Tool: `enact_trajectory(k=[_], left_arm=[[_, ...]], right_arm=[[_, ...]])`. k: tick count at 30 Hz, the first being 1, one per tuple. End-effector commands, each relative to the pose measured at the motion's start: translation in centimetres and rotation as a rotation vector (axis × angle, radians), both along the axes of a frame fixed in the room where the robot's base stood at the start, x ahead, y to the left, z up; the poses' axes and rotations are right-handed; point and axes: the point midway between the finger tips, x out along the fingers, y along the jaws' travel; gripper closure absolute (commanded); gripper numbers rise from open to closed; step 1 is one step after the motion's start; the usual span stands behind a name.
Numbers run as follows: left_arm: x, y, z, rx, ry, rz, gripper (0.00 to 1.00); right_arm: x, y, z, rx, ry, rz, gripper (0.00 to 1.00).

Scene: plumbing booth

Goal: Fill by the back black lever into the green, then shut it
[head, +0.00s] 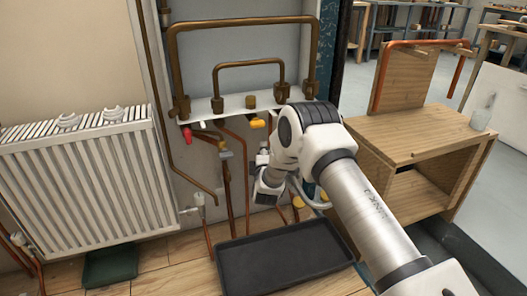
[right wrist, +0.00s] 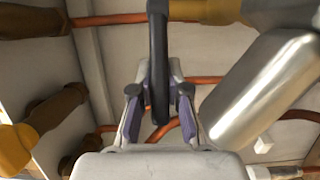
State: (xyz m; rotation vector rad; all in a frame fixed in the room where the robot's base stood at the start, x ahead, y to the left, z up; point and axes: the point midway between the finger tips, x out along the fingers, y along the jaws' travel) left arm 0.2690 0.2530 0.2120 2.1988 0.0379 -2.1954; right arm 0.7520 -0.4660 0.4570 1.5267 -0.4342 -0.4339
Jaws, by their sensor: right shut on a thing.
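A black lever (right wrist: 158,60) runs down the middle of the right wrist view, between the two fingers of my right gripper (right wrist: 160,112). The fingers are shut on it. In the head view my right arm's white wrist parts reach in below the white manifold board (head: 240,103), and they hide the lever and most of the gripper (head: 268,186). I cannot make out a gauge or a green zone in either view. My left gripper is not in view.
A red handle (head: 187,135) and a yellow handle (head: 257,123) sit under the board. Copper pipes (head: 228,185) run down the wall. A black tray (head: 285,262) lies on the floor, with a radiator (head: 85,180) left and a wooden cabinet (head: 425,140) right.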

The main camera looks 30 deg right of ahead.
Motion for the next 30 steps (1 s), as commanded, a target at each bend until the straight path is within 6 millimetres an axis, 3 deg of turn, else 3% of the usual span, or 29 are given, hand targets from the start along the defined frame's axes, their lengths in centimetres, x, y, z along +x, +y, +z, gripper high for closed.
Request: enact_trajectory(k=[9,15,26,27,28,30], left_arm=[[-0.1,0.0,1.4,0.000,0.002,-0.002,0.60],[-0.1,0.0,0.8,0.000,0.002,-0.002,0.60],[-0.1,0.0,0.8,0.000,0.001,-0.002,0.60],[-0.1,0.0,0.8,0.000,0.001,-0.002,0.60],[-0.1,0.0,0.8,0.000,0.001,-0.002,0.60],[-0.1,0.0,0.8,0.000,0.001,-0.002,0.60]], right_arm=[[1.4,0.1,0.3,-0.003,-0.004,-0.175,1.00],[2.3,-0.2,0.0,-0.003,-0.004,-0.331,1.00],[2.4,-0.3,0.0,0.001,-0.001,-0.363,1.00],[2.4,-0.3,0.0,0.001,-0.001,-0.363,0.75],[2.4,-0.3,0.0,0.001,-0.001,-0.363,0.64],[2.3,-0.3,0.0,0.001,-0.001,-0.363,0.58]])
